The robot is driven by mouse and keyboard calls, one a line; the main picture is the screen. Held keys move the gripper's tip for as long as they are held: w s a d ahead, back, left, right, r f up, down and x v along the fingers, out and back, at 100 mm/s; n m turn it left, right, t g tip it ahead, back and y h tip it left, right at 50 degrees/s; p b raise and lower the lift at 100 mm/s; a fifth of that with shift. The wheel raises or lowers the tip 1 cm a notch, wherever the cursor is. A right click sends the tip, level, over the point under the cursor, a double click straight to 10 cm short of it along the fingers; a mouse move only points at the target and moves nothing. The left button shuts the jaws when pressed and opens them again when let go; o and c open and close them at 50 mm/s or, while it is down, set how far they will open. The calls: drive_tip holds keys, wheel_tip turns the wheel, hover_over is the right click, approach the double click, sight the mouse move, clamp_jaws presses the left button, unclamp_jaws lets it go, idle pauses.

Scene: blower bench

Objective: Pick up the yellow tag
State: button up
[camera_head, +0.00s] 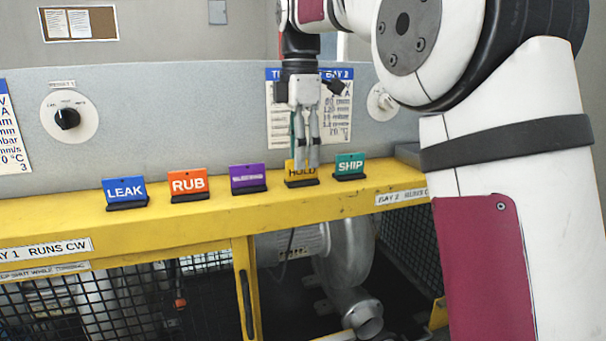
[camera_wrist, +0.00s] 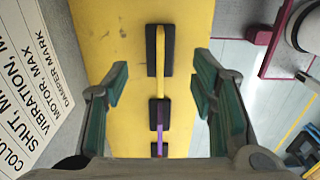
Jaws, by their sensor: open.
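The yellow tag (camera_head: 294,172), marked HOLD, stands upright in a dark base on the yellow bench ledge. It is between the purple tag and the teal tag. My gripper (camera_head: 308,160) points down over it, with its fingers covering part of the tag. In the wrist view the yellow tag (camera_wrist: 160,50) appears edge-on in its black base. The open fingers (camera_wrist: 160,80) are to the left and right of the line of tags, with nothing between them gripped. The exact height gap to the tag is hard to tell.
The teal SHIP tag (camera_head: 349,166) stands close on the right. The purple tag (camera_head: 248,178), orange RUB tag (camera_head: 188,184) and blue LEAK tag (camera_head: 125,192) stand to the left. A grey panel (camera_head: 200,110) rises behind the ledge (camera_head: 230,213). The front of the ledge is clear.

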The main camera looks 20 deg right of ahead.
sight(302, 180)
wheel_tip(302, 180, down, 3)
drive_tip(key=shift+s+d+f+p, duration=0.1)
drive_tip(key=shift+s+f+p, duration=0.05)
drive_tip(key=shift+p, duration=0.65)
drive_tip(key=shift+f, duration=0.4)
clamp_jaws()
drive_tip(key=shift+r, duration=0.1)
